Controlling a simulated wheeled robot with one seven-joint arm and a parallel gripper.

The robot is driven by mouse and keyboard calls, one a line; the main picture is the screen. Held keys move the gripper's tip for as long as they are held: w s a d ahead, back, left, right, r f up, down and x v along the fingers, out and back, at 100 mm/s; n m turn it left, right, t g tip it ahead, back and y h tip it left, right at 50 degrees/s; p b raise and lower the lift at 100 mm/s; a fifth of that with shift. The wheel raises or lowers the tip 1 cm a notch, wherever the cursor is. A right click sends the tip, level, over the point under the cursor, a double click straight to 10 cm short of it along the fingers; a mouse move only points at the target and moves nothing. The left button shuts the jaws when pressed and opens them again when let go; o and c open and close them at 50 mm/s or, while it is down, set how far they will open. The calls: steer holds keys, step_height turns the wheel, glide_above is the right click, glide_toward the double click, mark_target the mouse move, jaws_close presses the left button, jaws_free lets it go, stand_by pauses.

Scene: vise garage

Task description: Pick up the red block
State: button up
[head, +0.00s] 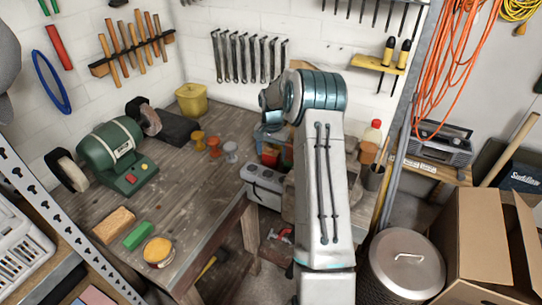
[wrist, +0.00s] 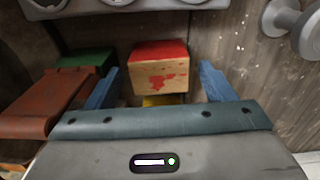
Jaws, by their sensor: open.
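The red block (wrist: 160,70) has a red top and a bare wood side with red smears in the wrist view. It lies ahead of my gripper (wrist: 158,78), between the lines of its two blue fingers. The fingers are spread, with a gap on each side of the block; I cannot tell how far the tips reach along it. In the head view my gripper (head: 268,138) is over the back right of the workbench, and a red patch (head: 270,154), likely the block, shows just below it, partly hidden.
A red-brown metal part (wrist: 42,105) and a green object (wrist: 88,62) are close left of the block in the wrist view. A grey box with knobs (head: 264,184) stands at the bench edge. A grey spool (head: 231,151) stands left of my gripper.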

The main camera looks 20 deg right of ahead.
steer(key=shift+s+a+f, duration=0.1)
steer(key=shift+s+f, duration=0.1)
steer(key=shift+f, duration=0.35)
steer(key=shift+s+a+f, duration=0.1)
steer(key=shift+s+f, duration=0.05)
steer(key=shift+f, duration=0.35)
steer(key=shift+w+f, duration=0.1)
steer(key=shift+f, duration=0.05)
steer(key=c, duration=1.1)
steer(key=shift+w+d+f, duration=0.15)
steer(key=shift+w, duration=0.05)
steer(key=shift+r, duration=0.3)
